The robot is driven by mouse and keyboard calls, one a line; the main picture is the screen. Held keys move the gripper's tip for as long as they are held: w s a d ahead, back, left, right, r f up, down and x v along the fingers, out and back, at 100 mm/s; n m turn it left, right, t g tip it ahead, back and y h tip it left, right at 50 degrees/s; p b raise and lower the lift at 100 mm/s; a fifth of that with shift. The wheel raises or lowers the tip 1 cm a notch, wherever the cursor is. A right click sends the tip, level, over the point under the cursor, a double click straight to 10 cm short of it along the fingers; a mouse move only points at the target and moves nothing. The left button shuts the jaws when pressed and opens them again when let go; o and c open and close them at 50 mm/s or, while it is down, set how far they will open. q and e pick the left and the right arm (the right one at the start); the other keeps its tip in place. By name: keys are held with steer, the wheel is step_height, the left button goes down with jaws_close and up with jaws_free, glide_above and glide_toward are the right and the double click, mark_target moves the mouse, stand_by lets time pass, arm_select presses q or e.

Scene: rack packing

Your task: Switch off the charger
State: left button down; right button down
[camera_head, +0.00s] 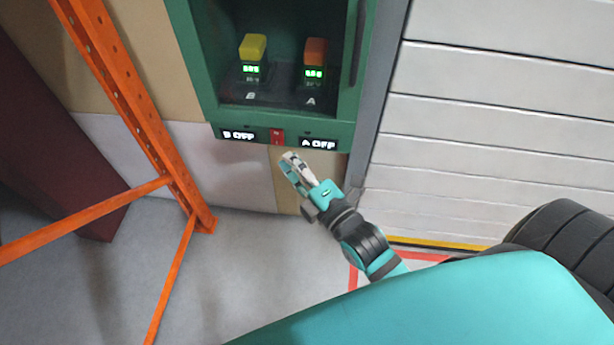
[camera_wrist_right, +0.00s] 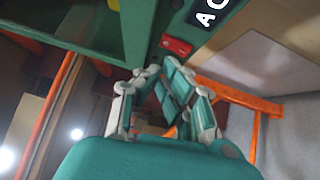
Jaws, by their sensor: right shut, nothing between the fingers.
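The charger (camera_head: 212,98) is a green cabinet on the wall with two chargers inside, marked B and A. A yellow battery (camera_head: 253,47) sits over B and an orange battery (camera_head: 316,52) over A, each above a lit green display. A red switch (camera_head: 277,136) is on the front lower edge, between the labels "B OFF" and "A OFF". It also shows in the right wrist view (camera_wrist_right: 177,46). My right gripper (camera_head: 289,160) is shut and empty, just below the switch and apart from it in the head view. My left gripper is not in view.
An orange rack frame (camera_head: 130,110) stands left of the cabinet, with braces reaching to the floor. A white slatted shutter (camera_head: 490,120) is at the right. The grey floor (camera_head: 240,260) below is clear.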

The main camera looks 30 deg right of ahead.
steer(key=v, duration=0.5)
steer(key=shift+s, duration=0.4)
steer(key=shift+f, duration=0.1)
steer(key=s+d+f+m+g+h, duration=0.1)
steer(key=s+f+m+g, duration=0.15)
steer(key=f, duration=0.85)
steer(key=s+f+m+g, duration=0.1)
steer(key=f+m+g, duration=0.2)
steer(key=f, duration=0.8)
steer(key=s+d+f+m+g+h, duration=0.1)
steer(key=s+f+m+g, duration=0.15)
steer(key=f, duration=0.85)
steer(key=s+d+f+m+g, duration=0.2)
steer(key=s+f+m+g, duration=0.2)
steer(key=s+f, duration=0.6)
steer(key=s+d+f+m+g+h, duration=0.1)
steer(key=s+f+m+g, duration=0.4)
steer(key=s+f, duration=0.6)
steer(key=s+m, duration=0.1)
steer(key=s, duration=0.3)
steer(key=shift+d+h, duration=0.3)
steer(key=shift+d, duration=0.1)
